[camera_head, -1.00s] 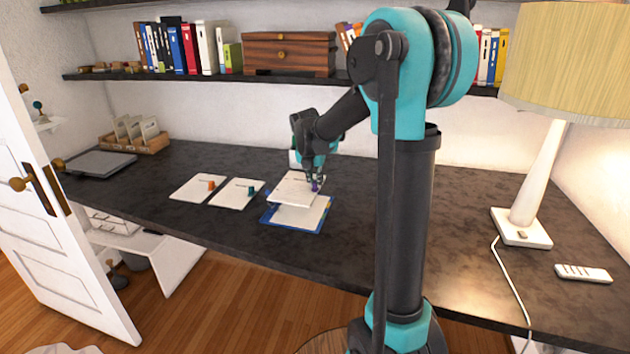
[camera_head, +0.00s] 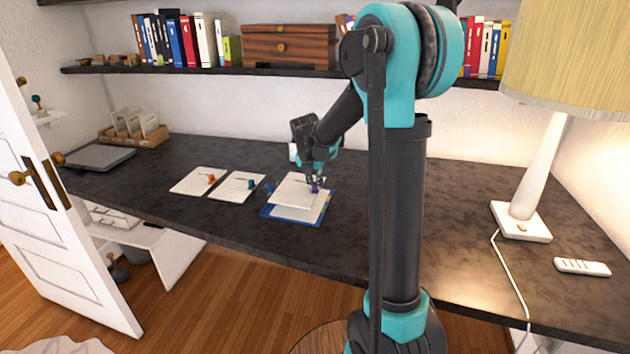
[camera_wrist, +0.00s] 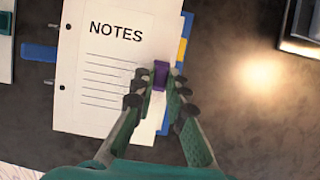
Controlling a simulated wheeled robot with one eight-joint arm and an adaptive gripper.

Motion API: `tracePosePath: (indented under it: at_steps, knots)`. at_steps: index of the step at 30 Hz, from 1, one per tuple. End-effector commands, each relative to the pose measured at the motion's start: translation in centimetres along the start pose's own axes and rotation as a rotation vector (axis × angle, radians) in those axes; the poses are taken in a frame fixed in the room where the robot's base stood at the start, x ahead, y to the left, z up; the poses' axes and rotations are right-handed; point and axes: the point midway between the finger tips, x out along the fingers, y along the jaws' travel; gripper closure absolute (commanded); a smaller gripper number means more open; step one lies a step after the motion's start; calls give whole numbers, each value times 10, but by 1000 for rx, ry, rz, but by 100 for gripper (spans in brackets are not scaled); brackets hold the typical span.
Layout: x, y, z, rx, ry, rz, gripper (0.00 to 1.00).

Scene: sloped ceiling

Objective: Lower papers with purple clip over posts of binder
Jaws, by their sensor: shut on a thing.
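My gripper (camera_head: 315,186) is shut on the purple clip (camera_wrist: 160,74) at the right edge of a stack of white papers (camera_head: 292,189). In the wrist view the top sheet (camera_wrist: 108,65) reads "NOTES" and has two punched holes along its left edge. The blue binder (camera_head: 292,213) lies open under the papers, with its near edge showing in the head view. In the wrist view a blue part of the binder (camera_wrist: 38,52) shows at the left.
Papers with an orange clip (camera_head: 199,181) and papers with a teal clip (camera_head: 236,187) lie to the left on the dark desk (camera_head: 170,225). A lamp (camera_head: 522,221) and a white remote (camera_head: 582,267) stand to the right. A shelf (camera_head: 200,71) spans the wall above.

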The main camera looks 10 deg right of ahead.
Motion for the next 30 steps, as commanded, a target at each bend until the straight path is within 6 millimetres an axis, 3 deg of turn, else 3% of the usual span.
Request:
tracePosePath:
  at_steps: [30]
  knots:
    - [34, 0, -14, 0, 0, 0, 100]
